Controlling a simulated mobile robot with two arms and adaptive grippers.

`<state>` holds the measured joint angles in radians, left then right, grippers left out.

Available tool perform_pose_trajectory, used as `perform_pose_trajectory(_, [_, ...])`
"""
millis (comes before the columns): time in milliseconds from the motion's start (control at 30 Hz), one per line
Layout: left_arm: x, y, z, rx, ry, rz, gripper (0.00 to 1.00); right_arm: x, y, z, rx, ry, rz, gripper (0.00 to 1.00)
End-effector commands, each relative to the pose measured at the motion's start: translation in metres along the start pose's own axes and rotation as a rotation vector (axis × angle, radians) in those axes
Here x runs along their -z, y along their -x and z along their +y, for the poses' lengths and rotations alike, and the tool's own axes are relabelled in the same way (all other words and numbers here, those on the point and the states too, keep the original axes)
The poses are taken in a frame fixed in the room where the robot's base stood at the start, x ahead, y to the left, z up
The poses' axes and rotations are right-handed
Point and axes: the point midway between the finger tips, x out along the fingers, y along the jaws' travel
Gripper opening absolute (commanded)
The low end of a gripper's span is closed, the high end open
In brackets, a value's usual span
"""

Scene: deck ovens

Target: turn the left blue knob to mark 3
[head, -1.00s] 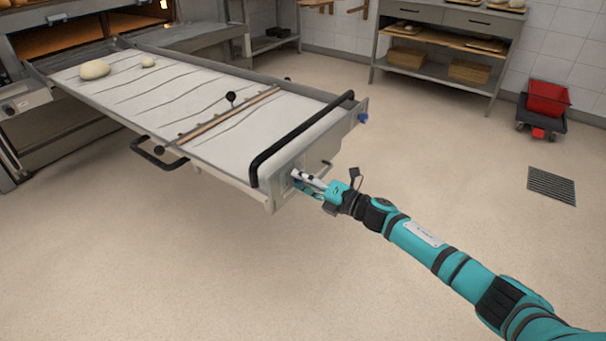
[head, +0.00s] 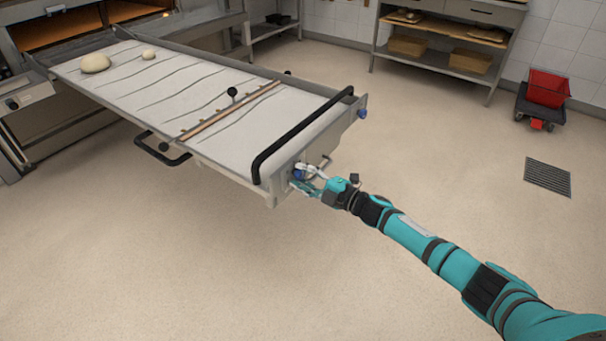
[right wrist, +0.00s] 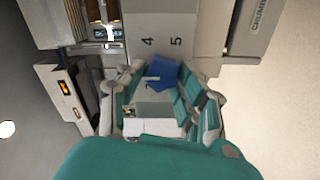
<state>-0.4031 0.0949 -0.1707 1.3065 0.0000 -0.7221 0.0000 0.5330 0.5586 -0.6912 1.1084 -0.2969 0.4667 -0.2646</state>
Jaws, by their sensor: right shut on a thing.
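The left blue knob (head: 299,174) is on the end panel of the long loader table, below its black bar. My right gripper (head: 306,180) is at this knob, its fingers on either side of it. In the right wrist view the blue knob (right wrist: 162,76) sits between the teal finger pads of the gripper (right wrist: 158,95), which is shut on it. A short pale line shows on the knob. The printed marks 4 and 5 are legible beyond it; the mark 3 I cannot make out. My left gripper is not in view.
A second blue knob (head: 362,114) is at the right end of the same panel. The loader table (head: 215,95) carries two dough pieces and reaches the oven. A red bin (head: 547,90) on a dark cart stands far right. The floor around my right arm is clear.

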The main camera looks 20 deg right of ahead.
Motion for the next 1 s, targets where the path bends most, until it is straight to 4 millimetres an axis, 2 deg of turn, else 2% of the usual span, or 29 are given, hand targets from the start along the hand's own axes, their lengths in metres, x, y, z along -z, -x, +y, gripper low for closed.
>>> perform_pose_trajectory(567, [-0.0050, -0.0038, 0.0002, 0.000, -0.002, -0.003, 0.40, -0.0016, 0.0013, -0.0026, 0.005, -0.031, -0.004, 0.03])
perform_pose_trajectory(600, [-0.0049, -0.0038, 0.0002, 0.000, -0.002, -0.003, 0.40, -0.0016, 0.0014, -0.0026, 0.005, -0.031, -0.004, 0.39])
perform_pose_trajectory(700, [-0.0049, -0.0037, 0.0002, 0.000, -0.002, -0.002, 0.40, -0.0015, 0.0014, -0.0023, 0.004, -0.031, -0.004, 0.52])
perform_pose_trajectory(767, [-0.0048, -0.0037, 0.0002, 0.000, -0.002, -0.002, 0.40, -0.0014, 0.0012, -0.0019, 0.004, -0.030, -0.003, 0.59])
perform_pose_trajectory(1000, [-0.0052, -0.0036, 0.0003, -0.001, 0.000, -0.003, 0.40, -0.0005, 0.0007, -0.0009, 0.002, -0.030, -0.001, 0.59])
